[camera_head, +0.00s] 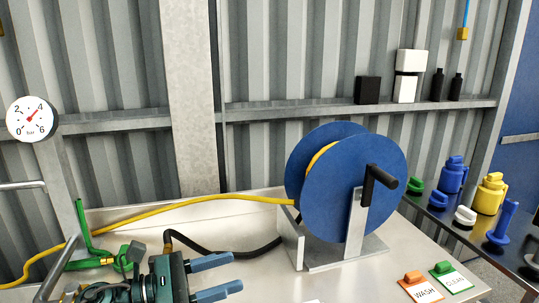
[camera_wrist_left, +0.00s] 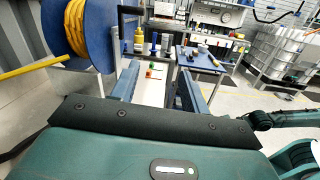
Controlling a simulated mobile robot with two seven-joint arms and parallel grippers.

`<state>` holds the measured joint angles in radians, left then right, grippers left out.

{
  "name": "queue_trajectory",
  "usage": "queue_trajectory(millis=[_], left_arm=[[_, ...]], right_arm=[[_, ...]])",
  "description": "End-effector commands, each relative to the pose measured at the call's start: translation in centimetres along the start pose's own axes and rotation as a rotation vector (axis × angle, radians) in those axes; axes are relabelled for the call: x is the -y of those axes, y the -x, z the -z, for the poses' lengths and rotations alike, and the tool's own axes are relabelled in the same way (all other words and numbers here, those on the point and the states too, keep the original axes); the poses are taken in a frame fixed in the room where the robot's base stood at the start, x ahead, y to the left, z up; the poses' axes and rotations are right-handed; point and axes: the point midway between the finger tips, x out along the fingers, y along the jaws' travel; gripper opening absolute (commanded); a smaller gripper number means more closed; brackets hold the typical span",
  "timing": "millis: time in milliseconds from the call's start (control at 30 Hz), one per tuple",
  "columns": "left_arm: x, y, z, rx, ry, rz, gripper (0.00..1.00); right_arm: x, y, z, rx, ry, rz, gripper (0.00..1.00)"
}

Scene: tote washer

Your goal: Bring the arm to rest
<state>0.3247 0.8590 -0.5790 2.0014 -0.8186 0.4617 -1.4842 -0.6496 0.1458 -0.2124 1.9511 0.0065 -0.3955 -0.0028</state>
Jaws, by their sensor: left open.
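My left gripper (camera_head: 236,274) comes in at the bottom of the head view, its two blue fingers spread and pointing right. It is open and nothing shows between the fingers. It is over the front of the pale bench, left of and in front of the blue hose reel (camera_head: 362,225), and apart from it. In the left wrist view the open fingers (camera_wrist_left: 157,88) point away toward a farther table, with the reel (camera_wrist_left: 78,30) to their left. My right gripper is not in view.
A yellow hose (camera_head: 165,207) runs left from the reel across the bench (camera_head: 400,250). A black hose (camera_head: 225,252) lies behind my gripper. A green-handled fitting (camera_head: 88,250) is at the left. WASH (camera_head: 424,290) and CLEAN (camera_head: 453,279) tags lie right. Bottles (camera_head: 489,194) stand on a dark side table.

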Motion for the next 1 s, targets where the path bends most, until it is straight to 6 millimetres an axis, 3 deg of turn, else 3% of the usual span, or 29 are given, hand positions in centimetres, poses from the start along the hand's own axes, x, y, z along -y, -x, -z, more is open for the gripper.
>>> queue_trajectory(millis=[67, 167, 267, 367, 500, 600, 733, 767, 1000], left_arm=[[-0.8, -0.6, -0.9, 0.132, 0.295, -0.168, 0.45], [-2.6, 0.4, -0.7, 0.292, 0.687, -0.384, 0.45], [-4.0, 2.7, 1.2, 0.453, 1.088, -0.602, 0.45], [-4.1, 5.9, 4.8, 0.619, 1.484, -0.83, 0.45], [-1.2, 10.6, 10.8, 0.853, 1.975, -1.17, 0.45], [1.9, 13.1, 13.9, 0.989, 2.207, -1.377, 0.45], [5.8, 15.3, 16.5, 1.127, 2.397, -1.602, 0.45], [6.6, 15.8, 16.9, -1.145, -2.409, 1.637, 0.45], [13.0, 18.3, 18.9, -1.043, -2.004, 1.549, 0.45]], right_arm=[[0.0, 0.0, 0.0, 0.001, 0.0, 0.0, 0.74], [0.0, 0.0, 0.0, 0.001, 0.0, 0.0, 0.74], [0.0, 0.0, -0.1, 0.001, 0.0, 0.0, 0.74], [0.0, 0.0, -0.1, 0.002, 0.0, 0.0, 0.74], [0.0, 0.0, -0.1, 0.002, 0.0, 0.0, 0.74], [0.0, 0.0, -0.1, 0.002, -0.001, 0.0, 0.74], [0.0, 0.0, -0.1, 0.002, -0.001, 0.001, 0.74], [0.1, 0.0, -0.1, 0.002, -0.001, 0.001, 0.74], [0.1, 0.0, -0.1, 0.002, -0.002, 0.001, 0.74]])
